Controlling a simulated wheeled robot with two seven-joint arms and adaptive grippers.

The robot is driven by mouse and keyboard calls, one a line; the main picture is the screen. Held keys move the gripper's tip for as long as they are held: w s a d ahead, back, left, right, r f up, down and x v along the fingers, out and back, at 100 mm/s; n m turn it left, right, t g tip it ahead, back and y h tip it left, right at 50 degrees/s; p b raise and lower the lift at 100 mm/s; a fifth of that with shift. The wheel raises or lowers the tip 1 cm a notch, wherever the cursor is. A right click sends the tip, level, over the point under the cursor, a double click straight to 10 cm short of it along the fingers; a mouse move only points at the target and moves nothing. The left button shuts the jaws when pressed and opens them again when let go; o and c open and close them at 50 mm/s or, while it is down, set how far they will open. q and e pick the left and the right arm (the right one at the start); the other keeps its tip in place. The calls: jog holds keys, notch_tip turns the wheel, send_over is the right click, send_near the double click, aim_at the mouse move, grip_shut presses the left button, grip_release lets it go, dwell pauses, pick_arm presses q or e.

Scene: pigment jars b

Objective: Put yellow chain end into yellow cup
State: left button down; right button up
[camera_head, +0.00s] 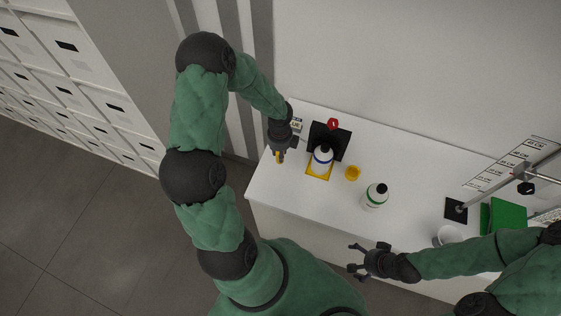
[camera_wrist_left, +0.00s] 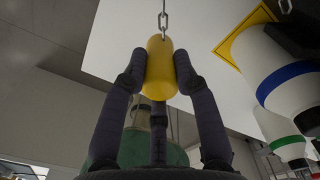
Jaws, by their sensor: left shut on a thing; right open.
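My left gripper (camera_wrist_left: 160,70) is shut on a yellow rounded cylinder, the yellow chain end (camera_wrist_left: 159,85), with a metal chain (camera_wrist_left: 163,20) running from its tip. In the head view my left gripper (camera_head: 281,156) is at the table's left end, with a bit of yellow showing between its fingers. The small yellow cup (camera_head: 352,173) stands on the white table, to the right of the left gripper and apart from it. My right gripper (camera_head: 362,262) is open and empty at the table's front edge.
A white bottle with a blue band (camera_head: 322,157) stands on a yellow square between left gripper and cup, before a black panel (camera_head: 338,138) with a red knob (camera_head: 332,124). A green-banded bottle (camera_head: 376,196) stands right of the cup. A white mug (camera_head: 448,235) is farther right.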

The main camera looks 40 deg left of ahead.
pick_arm(q)
notch_tip(320, 180, up, 14)
jog(key=p, duration=1.2)
dwell(1.0)
jog(key=shift+w, duration=0.1)
jog(key=w+d+b, duration=0.2)
jog(key=w+d, duration=0.5)
jog(key=d, duration=0.5)
jog(key=w+d+b, duration=0.1)
jog(key=w+d, duration=0.7)
jog(key=d, duration=0.4)
jog(key=shift+d+b, duration=0.3)
jog(key=shift+b, duration=0.1)
dwell(1.8)
jog(key=shift+f, duration=0.1)
